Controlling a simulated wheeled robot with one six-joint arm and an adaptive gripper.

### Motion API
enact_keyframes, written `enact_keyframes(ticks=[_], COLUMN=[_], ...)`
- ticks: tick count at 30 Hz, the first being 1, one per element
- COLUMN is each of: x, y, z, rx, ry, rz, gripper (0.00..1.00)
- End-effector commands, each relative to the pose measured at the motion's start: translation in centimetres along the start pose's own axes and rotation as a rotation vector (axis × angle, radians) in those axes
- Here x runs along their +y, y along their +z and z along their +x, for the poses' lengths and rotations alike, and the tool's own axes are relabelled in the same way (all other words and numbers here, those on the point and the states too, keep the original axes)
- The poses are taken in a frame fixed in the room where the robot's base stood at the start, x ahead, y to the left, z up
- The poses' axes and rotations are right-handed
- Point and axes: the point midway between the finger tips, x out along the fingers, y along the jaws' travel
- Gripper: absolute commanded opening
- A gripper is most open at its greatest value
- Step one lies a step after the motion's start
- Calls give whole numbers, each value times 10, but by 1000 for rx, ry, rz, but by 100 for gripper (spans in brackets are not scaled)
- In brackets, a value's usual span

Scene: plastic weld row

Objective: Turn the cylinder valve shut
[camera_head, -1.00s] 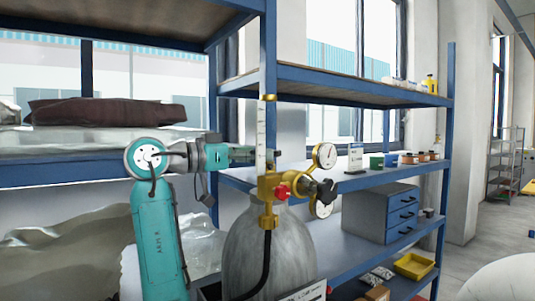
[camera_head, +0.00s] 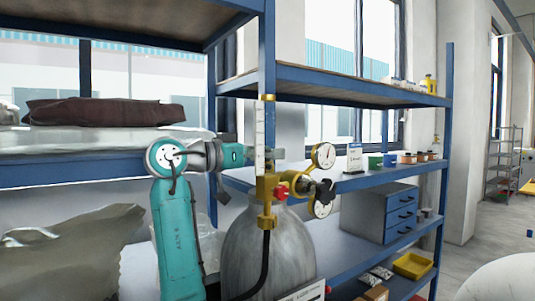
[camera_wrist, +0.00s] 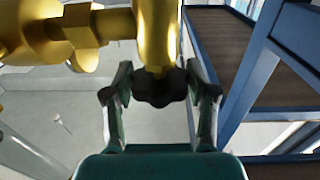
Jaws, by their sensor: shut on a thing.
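The grey gas cylinder (camera_head: 268,255) stands upright in front of the shelving. On its top is a brass valve and regulator (camera_head: 266,190) with two round gauges, a red knob (camera_head: 281,193) and a black knob (camera_head: 322,192). In the wrist view, the brass body (camera_wrist: 157,35) ends in a dark lobed handwheel (camera_wrist: 160,88), which sits between the two fingers of my gripper (camera_wrist: 160,92). My gripper is shut on this handwheel. In the head view, the upright clear tube and brass parts partly hide my gripper, and I cannot make out the gripped handwheel there.
Blue shelving (camera_head: 340,178) stands behind the cylinder, with a grey drawer cabinet (camera_head: 380,212), small jars and a yellow tray (camera_head: 413,266). A black hose (camera_head: 262,262) runs down the cylinder's front.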

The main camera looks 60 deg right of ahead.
Motion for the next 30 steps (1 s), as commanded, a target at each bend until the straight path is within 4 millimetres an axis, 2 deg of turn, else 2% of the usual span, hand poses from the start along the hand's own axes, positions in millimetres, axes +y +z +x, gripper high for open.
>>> enact_keyframes(ticks=[5, 15, 28, 29, 30], x=[-2, -1, 0, 0, 0], y=[0, 0, 0, 0, 0], z=[1, 1, 0, 0, 0], rx=[-2, -2, 0, 0, 0], ry=[69, 357, 405, 405, 405], rz=[-5, -4, 0, 0, 0], gripper=[22, 22, 22, 62, 72])
